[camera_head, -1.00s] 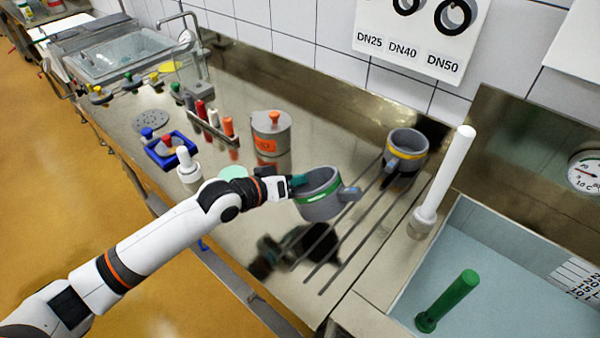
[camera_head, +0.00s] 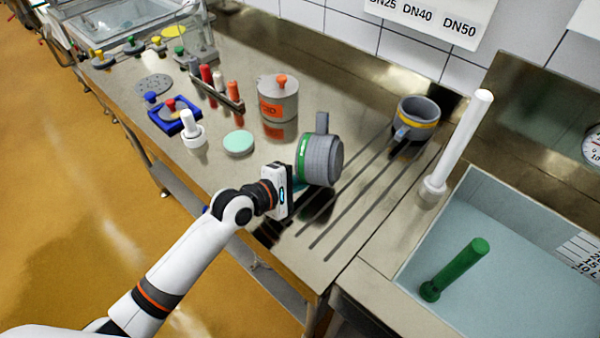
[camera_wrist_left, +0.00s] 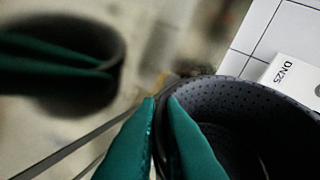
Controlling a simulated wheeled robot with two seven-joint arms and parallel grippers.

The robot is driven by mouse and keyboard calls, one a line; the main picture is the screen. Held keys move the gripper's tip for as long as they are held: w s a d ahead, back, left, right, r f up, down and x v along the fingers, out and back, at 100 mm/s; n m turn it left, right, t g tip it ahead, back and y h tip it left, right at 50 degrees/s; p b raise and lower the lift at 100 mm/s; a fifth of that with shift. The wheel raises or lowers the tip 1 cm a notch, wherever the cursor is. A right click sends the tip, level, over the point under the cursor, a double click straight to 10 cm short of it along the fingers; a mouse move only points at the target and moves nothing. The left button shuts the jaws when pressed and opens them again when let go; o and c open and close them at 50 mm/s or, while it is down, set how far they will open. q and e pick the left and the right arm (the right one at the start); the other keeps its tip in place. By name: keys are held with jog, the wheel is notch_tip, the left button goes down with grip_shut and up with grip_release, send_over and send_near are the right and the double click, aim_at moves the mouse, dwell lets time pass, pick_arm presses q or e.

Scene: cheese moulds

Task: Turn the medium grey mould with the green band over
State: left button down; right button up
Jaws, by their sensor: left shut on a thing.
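The grey mould with the green band (camera_head: 322,161) is in the air above the ribbed drain area, tilted onto its side. Its handle points up and its band faces left in the head view. My left gripper (camera_head: 296,184) is shut on its wall, low on the near side. In the left wrist view the green fingers (camera_wrist_left: 162,125) close on the rim of the perforated mould (camera_wrist_left: 245,115), whose dark inside shows. A grey mould with a yellow band (camera_head: 416,118) stands upright behind it. My right gripper is in neither view.
A steel pot with an orange knob (camera_head: 278,98) stands behind left. A white rod (camera_head: 459,145) stands right, beside a basin (camera_head: 510,255) holding a green rod (camera_head: 454,270).

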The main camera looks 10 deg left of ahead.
aim_at(319, 204)
pick_arm(q)
jog(key=s+d+n+p, duration=0.1)
jog(key=n+p, duration=0.1)
jog(key=p, duration=0.1)
jog(key=s+d+n+p, duration=0.1)
jog(key=n+p, duration=0.1)
jog(key=p, duration=0.1)
jog(key=s+d+n+p, duration=0.1)
jog(key=d+n+p, duration=0.1)
jog(key=p, duration=0.1)
jog(key=shift+s+f+g, duration=0.25)
jog(key=shift+f+g, duration=0.05)
jog(key=shift+g, duration=0.1)
jog(key=n+p, duration=0.1)
jog(key=p, duration=0.1)
jog(key=d+r+n+p, duration=0.1)
jog(key=n+p, duration=0.3)
jog(key=shift+s+d+r, duration=0.25)
jog(key=shift+s+r, duration=0.1)
jog(key=shift+s+d+r+n+p, duration=0.1)
jog(key=shift+d+n+p, duration=0.25)
jog(key=shift+n+p, duration=0.6)
